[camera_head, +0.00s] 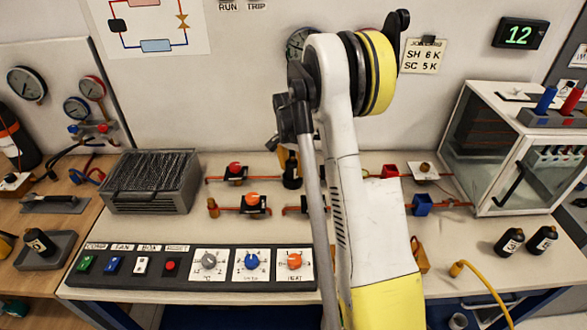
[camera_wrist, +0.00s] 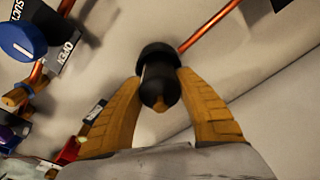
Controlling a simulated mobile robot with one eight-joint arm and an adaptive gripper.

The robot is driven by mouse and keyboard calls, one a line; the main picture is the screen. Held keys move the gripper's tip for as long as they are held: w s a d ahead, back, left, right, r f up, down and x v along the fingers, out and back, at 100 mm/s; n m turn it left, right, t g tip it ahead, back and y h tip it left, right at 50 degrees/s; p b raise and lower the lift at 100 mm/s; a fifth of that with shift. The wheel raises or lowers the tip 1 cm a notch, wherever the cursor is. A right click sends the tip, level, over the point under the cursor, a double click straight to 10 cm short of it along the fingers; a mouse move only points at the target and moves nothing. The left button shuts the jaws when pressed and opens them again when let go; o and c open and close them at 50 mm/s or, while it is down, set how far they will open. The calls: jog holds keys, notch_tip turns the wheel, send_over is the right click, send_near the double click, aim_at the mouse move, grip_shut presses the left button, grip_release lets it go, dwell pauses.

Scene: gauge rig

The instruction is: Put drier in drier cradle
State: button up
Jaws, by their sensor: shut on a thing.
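My gripper (camera_wrist: 159,82) shows in the wrist view with its two yellow-brown fingers shut on a dark, capped cylinder, which I take to be the drier (camera_wrist: 157,57). A small copper-coloured stub shows at its near end. In the head view the drier (camera_head: 291,171) is a dark upright shape just left of my arm, above the bench beside the copper lines. My arm hides most of the gripper there. I cannot make out the drier cradle for certain; it may be behind my arm. Whether the drier touches anything below is unclear.
Copper lines carry a red-knobbed valve (camera_head: 235,169), an orange-knobbed valve (camera_head: 252,200) and a blue block (camera_head: 422,204). A finned grey unit (camera_head: 150,182) and control panel (camera_head: 190,268) are left.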

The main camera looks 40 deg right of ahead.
jog(key=o, duration=1.3)
jog(key=shift+f, duration=0.1)
jog(key=r+p, duration=0.1)
jog(key=r, duration=0.3)
jog(key=a+r+p, duration=0.1)
jog(key=r, duration=0.3)
jog(key=r+p, duration=0.1)
jog(key=r, duration=0.3)
jog(key=shift+s+a+r+p, duration=0.1)
jog(key=shift+s+a+p, duration=0.15)
jog(key=shift+p, duration=0.1)
jog(key=s+a+r+n+t, duration=0.2)
jog(key=s+a+r+n, duration=0.2)
jog(key=a+r, duration=0.55)
jog(key=s+a+n+t, duration=0.1)
jog(key=s+a+n, duration=0.2)
jog(key=s+a, duration=0.3)
jog(key=s+a+n+t+y, duration=0.1)
jog(key=s+a+n+t, duration=0.1)
jog(key=s+a, duration=0.4)
jog(key=s+a+r+n+t, duration=0.1)
jog(key=s+a+n, duration=0.4)
jog(key=s+a, duration=0.1)
jog(key=shift+s+a+t, duration=0.1)
jog(key=shift+s+t, duration=0.3)
jog(key=shift+s, duration=0.1)
